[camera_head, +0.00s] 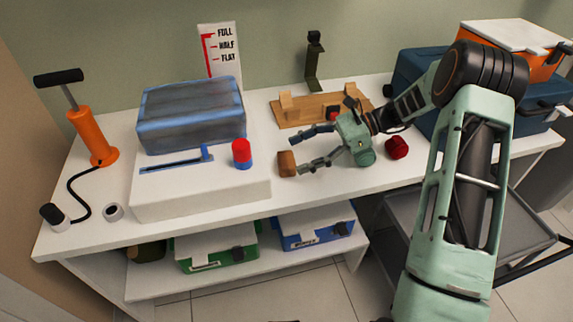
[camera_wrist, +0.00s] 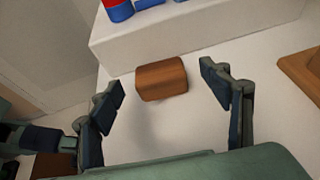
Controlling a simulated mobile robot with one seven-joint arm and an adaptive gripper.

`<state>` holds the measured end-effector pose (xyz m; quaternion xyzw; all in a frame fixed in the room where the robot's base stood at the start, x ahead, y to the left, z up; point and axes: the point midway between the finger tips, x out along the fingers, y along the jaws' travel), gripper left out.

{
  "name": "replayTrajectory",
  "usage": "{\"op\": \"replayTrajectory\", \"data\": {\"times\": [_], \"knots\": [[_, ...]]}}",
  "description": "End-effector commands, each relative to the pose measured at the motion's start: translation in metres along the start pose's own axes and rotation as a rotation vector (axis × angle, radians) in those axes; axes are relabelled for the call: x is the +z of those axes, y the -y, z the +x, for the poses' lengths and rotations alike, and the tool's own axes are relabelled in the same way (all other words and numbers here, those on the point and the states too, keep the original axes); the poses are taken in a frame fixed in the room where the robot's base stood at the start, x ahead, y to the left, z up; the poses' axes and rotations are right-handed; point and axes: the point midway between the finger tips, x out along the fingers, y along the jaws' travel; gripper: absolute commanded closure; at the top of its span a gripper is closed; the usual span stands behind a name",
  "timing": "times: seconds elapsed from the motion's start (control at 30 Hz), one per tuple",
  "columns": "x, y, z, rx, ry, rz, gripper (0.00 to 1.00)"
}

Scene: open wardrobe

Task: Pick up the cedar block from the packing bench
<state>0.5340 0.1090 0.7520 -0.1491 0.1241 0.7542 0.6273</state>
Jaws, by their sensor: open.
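The cedar block (camera_head: 287,163) is a small reddish-brown wooden block on the white packing bench (camera_head: 332,190), close to the right side of a white box. My gripper (camera_head: 295,150) is open and empty, with its fingers pointing left toward the block. In the wrist view the cedar block (camera_wrist: 161,79) lies ahead, between the lines of the two spread fingertips (camera_wrist: 160,82) and nearer the left one. In the head view the lower finger's tip is close beside the block; whether they touch I cannot tell.
A white box (camera_head: 200,190) with a slider, a red-and-blue cylinder (camera_head: 241,153) and a blue packed bundle (camera_head: 190,112) stands left of the block. A wooden board (camera_head: 305,112) lies behind my gripper. A dark red lump (camera_head: 397,148) sits to its right.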

Motion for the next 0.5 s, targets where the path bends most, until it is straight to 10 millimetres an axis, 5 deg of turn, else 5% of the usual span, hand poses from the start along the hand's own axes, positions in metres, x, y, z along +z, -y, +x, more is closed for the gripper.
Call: {"op": "replayTrajectory", "data": {"times": [0.5], "knots": [[-0.002,-0.002,0.054,0.001,-0.001,0.000,0.29]]}}
